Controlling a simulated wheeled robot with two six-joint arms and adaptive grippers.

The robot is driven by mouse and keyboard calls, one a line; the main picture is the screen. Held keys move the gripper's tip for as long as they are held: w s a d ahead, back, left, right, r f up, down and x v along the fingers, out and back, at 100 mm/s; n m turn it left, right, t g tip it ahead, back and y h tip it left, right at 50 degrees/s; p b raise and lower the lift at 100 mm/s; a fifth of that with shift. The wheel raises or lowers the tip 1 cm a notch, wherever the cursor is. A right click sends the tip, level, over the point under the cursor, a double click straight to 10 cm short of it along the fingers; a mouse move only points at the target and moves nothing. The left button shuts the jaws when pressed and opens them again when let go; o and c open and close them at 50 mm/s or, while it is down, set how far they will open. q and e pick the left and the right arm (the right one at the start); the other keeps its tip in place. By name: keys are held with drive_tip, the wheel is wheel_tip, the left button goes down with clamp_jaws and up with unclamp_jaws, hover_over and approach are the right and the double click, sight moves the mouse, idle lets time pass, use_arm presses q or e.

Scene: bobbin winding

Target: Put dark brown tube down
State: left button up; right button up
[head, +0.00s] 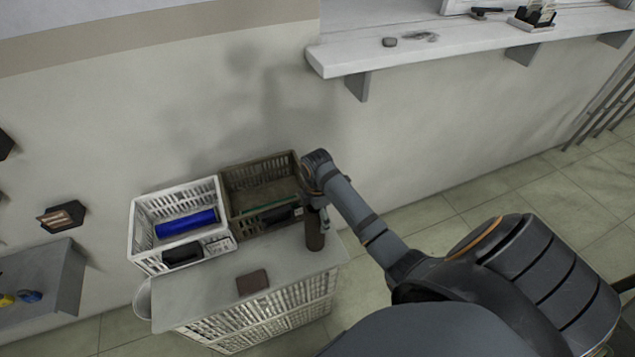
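The dark brown tube (315,236) is upright at the right end of the grey tabletop (205,290), in front of the brown crate. My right gripper (317,210) is at the tube's upper end, pointing down, with its fingers around it. It looks shut on the tube, though the fingers are small and partly hidden by my wrist. I cannot tell whether the tube's foot touches the tabletop. My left gripper is out of view.
A white crate (133,238) holds a blue tube (186,223). A brown crate (228,207) stands beside it with a green item inside. A small dark brown block (252,282) lies on the tabletop's front. A white shelf (400,55) juts from the wall above right.

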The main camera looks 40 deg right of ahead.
drive_tip(key=shift+r, duration=0.1)
wheel_tip(320, 180, up, 12)
drive_tip(key=p, duration=0.4)
idle(0.3)
